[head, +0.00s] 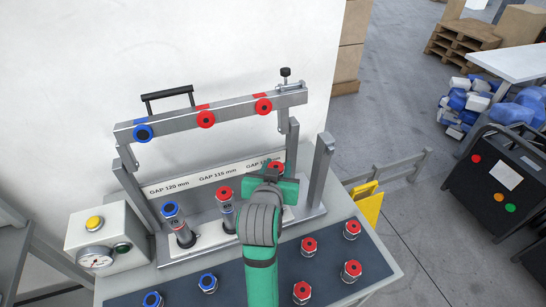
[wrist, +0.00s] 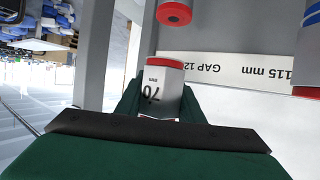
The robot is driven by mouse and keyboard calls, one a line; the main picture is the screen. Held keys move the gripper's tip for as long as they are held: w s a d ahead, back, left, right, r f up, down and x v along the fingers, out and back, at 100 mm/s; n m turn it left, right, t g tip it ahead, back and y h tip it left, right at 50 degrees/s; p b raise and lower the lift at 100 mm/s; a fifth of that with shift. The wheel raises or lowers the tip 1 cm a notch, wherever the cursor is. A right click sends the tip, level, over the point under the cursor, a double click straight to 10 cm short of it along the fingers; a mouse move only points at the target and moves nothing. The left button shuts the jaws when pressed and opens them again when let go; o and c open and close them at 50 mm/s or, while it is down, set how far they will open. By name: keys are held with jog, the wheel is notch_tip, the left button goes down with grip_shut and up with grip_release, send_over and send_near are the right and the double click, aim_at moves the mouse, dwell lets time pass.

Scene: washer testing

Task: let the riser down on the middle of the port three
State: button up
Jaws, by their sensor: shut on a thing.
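My gripper (head: 272,184) is at the right-hand port of the test rig. It is shut on a riser (head: 276,168) with a red ring at its top. In the wrist view the riser (wrist: 163,78) is white, carries the number 70, and sits between the green fingers, looking roughly upright. A red fitting (wrist: 175,12) on the rig's beam shows above it. Port three itself is hidden behind my gripper and arm in the head view, so I cannot tell whether the riser's foot touches it.
A blue-topped riser (head: 171,210) and a red-topped riser (head: 224,194) stand at the other ports. The hinged beam (head: 180,122) is above them, with posts either side. Several loose fittings (head: 309,245) stand on the dark mat. A gauge box (head: 97,232) is at the left.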

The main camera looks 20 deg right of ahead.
jog(key=shift+w, duration=0.35)
jog(key=shift+f, duration=1.85)
jog(key=shift+s+f, duration=0.1)
jog(key=shift+f, duration=0.45)
jog(key=o, duration=1.3)
jog(key=shift+o, duration=0.2)
jog(key=shift+a, duration=0.1)
